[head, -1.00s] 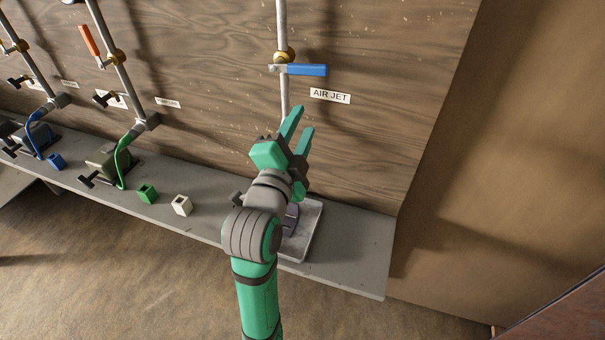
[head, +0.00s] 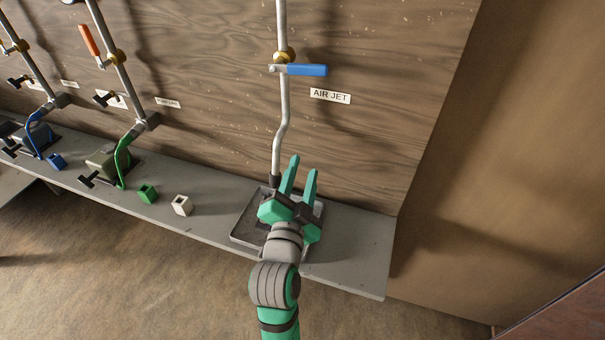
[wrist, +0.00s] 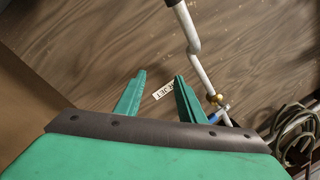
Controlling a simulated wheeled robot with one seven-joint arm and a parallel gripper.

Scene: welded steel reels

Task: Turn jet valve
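The jet valve has a blue lever handle (head: 306,70) on a brass body (head: 284,56), on a vertical grey pipe above the bench. The handle lies sideways, pointing right, across the pipe. A white "AIR JET" label (head: 330,96) is on the wood panel below and right of it. In the wrist view the brass body (wrist: 215,97), a bit of the blue handle (wrist: 221,114) and the label (wrist: 163,90) show beyond the fingers. My gripper (head: 302,164) is open and empty, fingers pointing up toward the panel, well below the handle and touching nothing visible.
A grey tray (head: 243,238) sits on the bench under the pipe, partly hidden by my gripper. A white cube (head: 182,205), green cube (head: 147,193) and blue cube (head: 56,161) stand left. An orange-handled valve (head: 89,40) is left. Cables (wrist: 293,132) show in the wrist view.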

